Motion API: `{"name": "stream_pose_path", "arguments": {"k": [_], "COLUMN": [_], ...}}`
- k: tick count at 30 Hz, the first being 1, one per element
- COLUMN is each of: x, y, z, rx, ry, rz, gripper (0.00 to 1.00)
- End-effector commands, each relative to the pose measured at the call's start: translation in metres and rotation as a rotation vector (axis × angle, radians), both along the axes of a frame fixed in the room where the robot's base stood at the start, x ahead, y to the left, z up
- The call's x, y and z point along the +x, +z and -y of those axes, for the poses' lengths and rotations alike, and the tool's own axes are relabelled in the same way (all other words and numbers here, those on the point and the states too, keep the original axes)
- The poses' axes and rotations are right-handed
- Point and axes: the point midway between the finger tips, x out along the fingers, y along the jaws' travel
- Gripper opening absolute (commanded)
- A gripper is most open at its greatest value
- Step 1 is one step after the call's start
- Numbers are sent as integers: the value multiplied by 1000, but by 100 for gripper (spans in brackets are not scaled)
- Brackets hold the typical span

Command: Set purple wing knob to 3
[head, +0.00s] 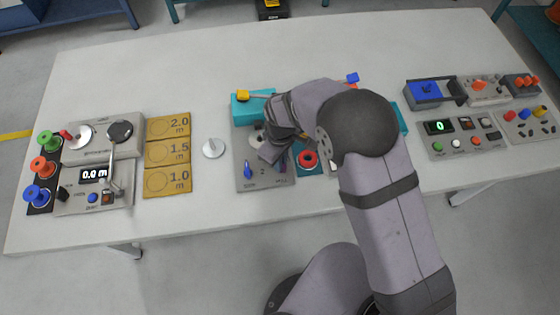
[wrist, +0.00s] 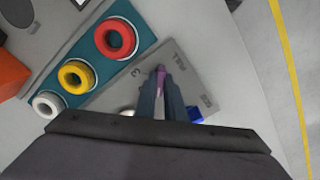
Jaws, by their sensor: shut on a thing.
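The purple wing knob (wrist: 161,74) shows in the wrist view between my fingertips, on a grey panel (wrist: 187,70). My gripper (wrist: 160,90) is shut on it, and the fingers hide most of the knob. A printed 3 (wrist: 136,71) lies just left of the knob's visible end; I cannot tell exactly which mark the knob points at.
A blue knob (head: 248,170) is on the same panel; it also shows in the wrist view (wrist: 194,114), close to my fingers. Red (wrist: 115,38), yellow (wrist: 76,76) and white (wrist: 47,104) rings sit on a teal strip beside the panel. A silver disc (head: 213,148) lies left.

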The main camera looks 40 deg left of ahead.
Motion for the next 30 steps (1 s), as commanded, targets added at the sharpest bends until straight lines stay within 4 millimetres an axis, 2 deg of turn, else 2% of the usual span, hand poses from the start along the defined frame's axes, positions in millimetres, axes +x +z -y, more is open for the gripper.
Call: {"name": "stream_pose_path", "arguments": {"k": [5,24,30], "x": [0,0,0], "y": [0,0,0], "z": [0,0,0], "rx": [0,0,0], "ry": [-135,-917,-1030], "rz": [0,0,0], "gripper": [0,0,0]}}
